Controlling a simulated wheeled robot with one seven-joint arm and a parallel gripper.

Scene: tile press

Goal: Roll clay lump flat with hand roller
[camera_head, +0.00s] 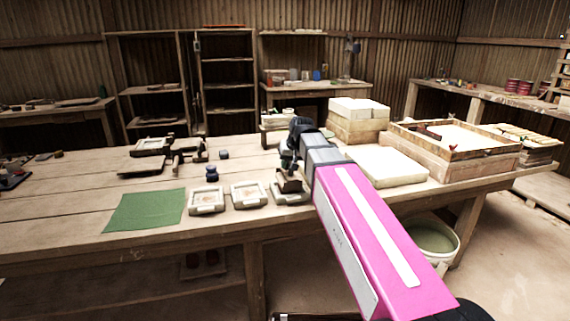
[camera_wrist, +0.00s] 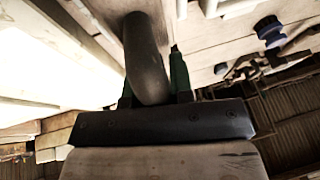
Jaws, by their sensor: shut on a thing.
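My gripper (camera_head: 289,164) is above the front part of the worktable, behind the third framed tile mould. It is shut on a hand tool that I take for the hand roller (camera_head: 290,184). In the wrist view my gripper's green fingers (camera_wrist: 154,90) stand on either side of its thick dark handle (camera_wrist: 148,60). I cannot make out the clay lump for certain in either view.
A green mat (camera_head: 145,211) and framed moulds (camera_head: 207,201) (camera_head: 249,195) line the front of the worktable (camera_head: 60,208). A pale slab (camera_head: 385,166), stacked pale blocks (camera_head: 359,108) and a wooden-framed tray (camera_head: 450,152) stand right. A bucket (camera_head: 432,240) is below.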

